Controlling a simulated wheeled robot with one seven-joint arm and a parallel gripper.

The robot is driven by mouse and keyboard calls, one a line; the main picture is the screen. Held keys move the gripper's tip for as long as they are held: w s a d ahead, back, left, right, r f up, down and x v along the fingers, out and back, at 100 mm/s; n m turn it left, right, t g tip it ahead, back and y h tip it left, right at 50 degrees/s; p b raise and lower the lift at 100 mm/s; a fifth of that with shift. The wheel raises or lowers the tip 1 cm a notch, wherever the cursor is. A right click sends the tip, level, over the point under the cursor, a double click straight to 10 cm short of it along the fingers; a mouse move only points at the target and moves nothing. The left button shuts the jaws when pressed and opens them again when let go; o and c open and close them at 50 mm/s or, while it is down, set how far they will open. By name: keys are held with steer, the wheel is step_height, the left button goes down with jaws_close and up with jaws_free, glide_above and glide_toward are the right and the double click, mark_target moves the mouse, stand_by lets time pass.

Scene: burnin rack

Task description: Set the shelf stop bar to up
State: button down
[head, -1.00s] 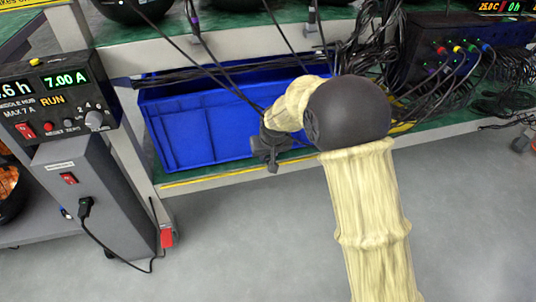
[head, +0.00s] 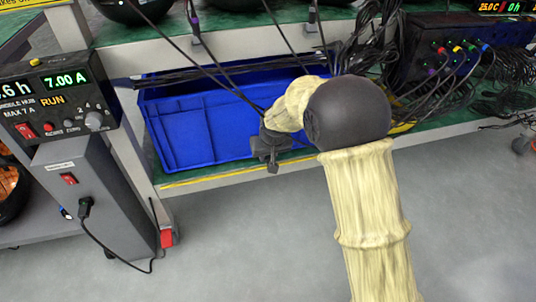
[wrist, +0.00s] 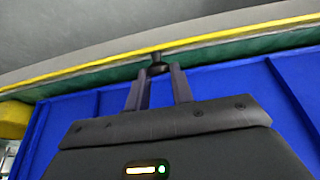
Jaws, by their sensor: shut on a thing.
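The shelf stop bar appears as a thin yellow bar (head: 225,175) along the front edge of the lower shelf, and it crosses the top of the wrist view (wrist: 95,66). A small dark knob (wrist: 157,60) sits at this edge. My gripper (head: 272,165) is at the lower shelf's front edge, in front of the blue bin. In the wrist view my gripper's fingers (wrist: 158,72) are closed around the knob. The fingertips are small and dark in the head view, so the grip is clearer from the wrist. The bar looks low, along the shelf edge.
A blue bin (head: 190,128) stands on the green lower shelf behind my gripper. Dark cables hang from the shelf above. A power supply unit (head: 62,95) stands at the left, and a dark box with plugs (head: 470,50) at the right. The grey floor in front is clear.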

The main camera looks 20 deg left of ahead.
steer(key=c, duration=1.2)
jaws_free()
steer(key=shift+c, duration=0.2)
steer(key=shift+r, duration=0.15)
steer(key=p+v, duration=0.8)
steer(key=v, duration=0.9)
steer(key=shift+p, duration=0.4)
steer(key=shift+d, duration=0.1)
